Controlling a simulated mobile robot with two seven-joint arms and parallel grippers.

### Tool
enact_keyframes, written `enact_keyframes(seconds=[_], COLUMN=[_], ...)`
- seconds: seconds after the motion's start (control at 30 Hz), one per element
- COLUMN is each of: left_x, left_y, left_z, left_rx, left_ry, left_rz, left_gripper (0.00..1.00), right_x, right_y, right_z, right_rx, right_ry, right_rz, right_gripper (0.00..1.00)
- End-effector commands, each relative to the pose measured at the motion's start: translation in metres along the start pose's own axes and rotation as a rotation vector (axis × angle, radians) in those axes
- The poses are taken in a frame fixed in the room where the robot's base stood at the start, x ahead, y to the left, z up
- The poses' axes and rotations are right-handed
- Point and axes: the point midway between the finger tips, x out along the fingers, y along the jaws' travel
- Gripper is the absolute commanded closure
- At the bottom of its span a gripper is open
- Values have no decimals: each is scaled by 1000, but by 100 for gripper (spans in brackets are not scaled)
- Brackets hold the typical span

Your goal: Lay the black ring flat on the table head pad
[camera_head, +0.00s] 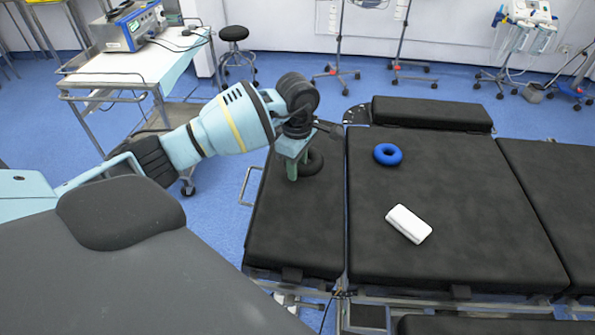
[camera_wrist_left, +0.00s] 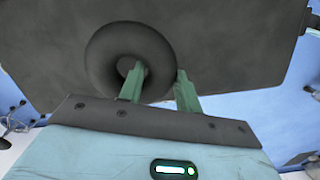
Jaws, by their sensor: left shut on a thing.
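The black ring (camera_head: 314,160) is over the upper part of the dark head pad (camera_head: 297,230), the left section of the operating table. It is partly hidden behind my left gripper (camera_head: 297,172). In the left wrist view the ring (camera_wrist_left: 105,50) shows face-on, about parallel to the pad (camera_wrist_left: 235,45). One finger of my left gripper (camera_wrist_left: 160,78) is in the ring's hole and the other is outside its rim, shut on the ring wall between them. I cannot tell whether the ring touches the pad. My right gripper is not in view.
A blue ring (camera_head: 388,154) and a white block (camera_head: 409,224) lie on the middle table section (camera_head: 450,255). A raised pad (camera_head: 432,113) stands behind them. A white cart (camera_head: 135,68) with a device is at the back left. The head pad's near part is clear.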

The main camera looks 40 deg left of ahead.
Motion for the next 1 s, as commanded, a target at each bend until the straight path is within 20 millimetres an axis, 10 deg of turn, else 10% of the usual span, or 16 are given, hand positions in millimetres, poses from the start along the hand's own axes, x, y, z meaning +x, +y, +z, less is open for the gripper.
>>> enact_keyframes(seconds=[0.6,0.63,0.7,1.0], left_x=[31,31,30,30], left_y=[-1,-1,-1,-1], left_z=[2,2,2,2], left_rx=[4,4,4,4], left_ry=[0,0,0,0], left_rz=[-2,-2,-2,-1], left_gripper=[92,64,54,44], right_x=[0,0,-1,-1], right_y=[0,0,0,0], right_z=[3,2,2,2], right_rx=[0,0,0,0], right_ry=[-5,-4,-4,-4], right_rz=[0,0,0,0], right_gripper=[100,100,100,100])
